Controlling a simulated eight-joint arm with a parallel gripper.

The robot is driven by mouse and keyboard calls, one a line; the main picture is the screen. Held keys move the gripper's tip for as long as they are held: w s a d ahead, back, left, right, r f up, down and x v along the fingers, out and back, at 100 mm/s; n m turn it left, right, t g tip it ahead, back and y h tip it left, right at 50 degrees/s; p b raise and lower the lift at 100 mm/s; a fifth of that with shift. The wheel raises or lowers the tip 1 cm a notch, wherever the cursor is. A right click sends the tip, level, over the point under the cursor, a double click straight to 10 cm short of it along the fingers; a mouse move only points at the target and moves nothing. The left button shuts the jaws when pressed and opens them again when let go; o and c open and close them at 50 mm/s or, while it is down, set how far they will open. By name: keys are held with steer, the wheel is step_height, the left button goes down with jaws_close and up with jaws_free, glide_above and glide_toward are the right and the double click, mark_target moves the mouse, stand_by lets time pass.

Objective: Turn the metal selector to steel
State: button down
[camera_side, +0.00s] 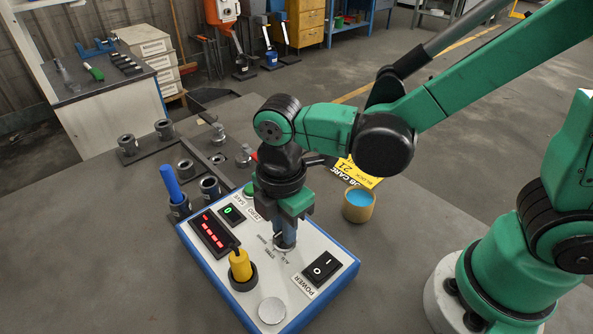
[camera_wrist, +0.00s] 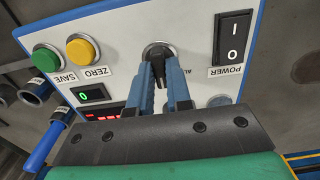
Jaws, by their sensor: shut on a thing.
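The metal selector (camera_wrist: 158,50) is a dark knob in a grey round base on the white face of a blue-edged gauge box (camera_side: 204,262). In the side view the selector (camera_side: 285,243) sits near the middle of that face, below my gripper. My gripper (camera_wrist: 163,80) points down at the face, its two blue fingers shut on the knob from both sides. Small printed labels lie around the selector; one beginning "AL" (camera_wrist: 168,76) shows beside it in the wrist view. The fingers hide part of the knob and labels, so I cannot tell which label it points to.
The face also holds a POWER rocker switch (camera_side: 322,267), a red-lit display (camera_side: 213,233), a yellow probe (camera_side: 240,265), a green SAVE button (camera_wrist: 47,57) and a yellow ZERO button (camera_wrist: 82,50). A tan cup with blue inside (camera_side: 358,207) stands beside the box. Pipe fittings (camera_side: 127,145) stand behind.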

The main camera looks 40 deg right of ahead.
steer(key=c, duration=0.8)
jaws_free()
steer(key=shift+r, duration=2.8)
steer(key=shift+w+d+r+m, duration=0.1)
steer(key=shift+d+m, duration=0.3)
steer(key=shift+m, duration=0.1)
steer(key=d+m+t, duration=0.2)
steer(key=d+m, duration=0.2)
steer(key=m, duration=0.1)
steer(key=d+r+m+t, duration=0.1)
steer(key=d+m+t, duration=0.1)
steer(key=d+m, duration=0.2)
steer(key=d+r+m+t, duration=0.1)
steer(key=d+m+t, duration=0.2)
steer(key=m, duration=0.5)
steer(key=shift+w+d+r, duration=0.1)
steer(key=shift+w+d, duration=0.25)
steer(key=shift+d, duration=0.45)
